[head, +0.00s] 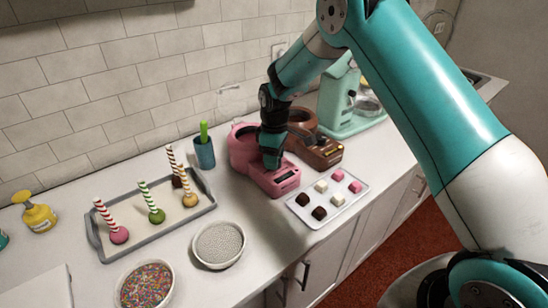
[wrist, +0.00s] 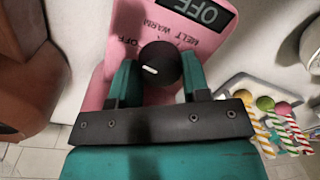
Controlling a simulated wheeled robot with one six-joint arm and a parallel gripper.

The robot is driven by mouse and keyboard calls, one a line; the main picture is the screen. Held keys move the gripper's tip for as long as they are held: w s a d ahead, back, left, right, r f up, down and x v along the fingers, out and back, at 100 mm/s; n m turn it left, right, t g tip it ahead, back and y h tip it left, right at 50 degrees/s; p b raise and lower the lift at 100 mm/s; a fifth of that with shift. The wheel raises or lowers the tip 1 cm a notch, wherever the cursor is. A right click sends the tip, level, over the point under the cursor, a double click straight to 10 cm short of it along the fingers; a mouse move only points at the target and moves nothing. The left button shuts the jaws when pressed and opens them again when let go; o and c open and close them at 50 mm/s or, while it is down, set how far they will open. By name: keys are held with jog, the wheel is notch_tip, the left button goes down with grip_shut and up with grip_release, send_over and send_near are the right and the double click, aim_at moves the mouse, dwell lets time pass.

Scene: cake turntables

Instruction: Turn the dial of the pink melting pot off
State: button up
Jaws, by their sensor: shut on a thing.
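The pink melting pot (head: 285,182) stands on the counter near the wall, with its bowl at the back and its control base in front. In the wrist view, its pink panel (wrist: 98,93) carries a round black dial (wrist: 165,62) with a white pointer mark. OFF, WARM and MELT are printed around the dial. The dark display (wrist: 207,14) reads OFF. My gripper (head: 271,160) is down over the panel. In the wrist view, its teal fingers (wrist: 159,70) are shut on the dial, one on each side. In the head view, my gripper hides the dial.
A brown melting pot (head: 325,152) stands close to the right, with a mint stand mixer (head: 345,115) behind. A tray of small cubes (head: 333,213) lies in front. A cake-pop tray (head: 100,237), a blue cup (head: 204,152) and sprinkle bowls (head: 219,263) are to the left.

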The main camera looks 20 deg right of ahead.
jog(key=o, duration=0.9)
jog(key=shift+r, duration=0.15)
jog(key=r+b, duration=0.1)
jog(key=r, duration=0.4)
jog(key=r+b, duration=0.1)
jog(key=r, duration=0.5)
jog(key=w+r+b, duration=0.1)
jog(key=r, duration=0.5)
jog(key=shift+d+r, duration=0.1)
jog(key=shift+d, duration=0.2)
jog(key=shift+s, duration=0.1)
jog(key=s+a+m+y, duration=0.1)
jog(key=s+a, duration=0.2)
jog(key=s, duration=0.8)
jog(key=s+a+m+y, duration=0.1)
jog(key=s+a, duration=0.1)
jog(key=s, duration=1)
jog(key=s+a+r+m+y, duration=0.1)
jog(key=s+a, duration=0.2)
jog(key=s, duration=0.8)
jog(key=shift+s+a+r+t+y, duration=0.1)
jog(key=shift+s+a+t+y, duration=0.2)
jog(key=shift+s+a+y, duration=0.1)
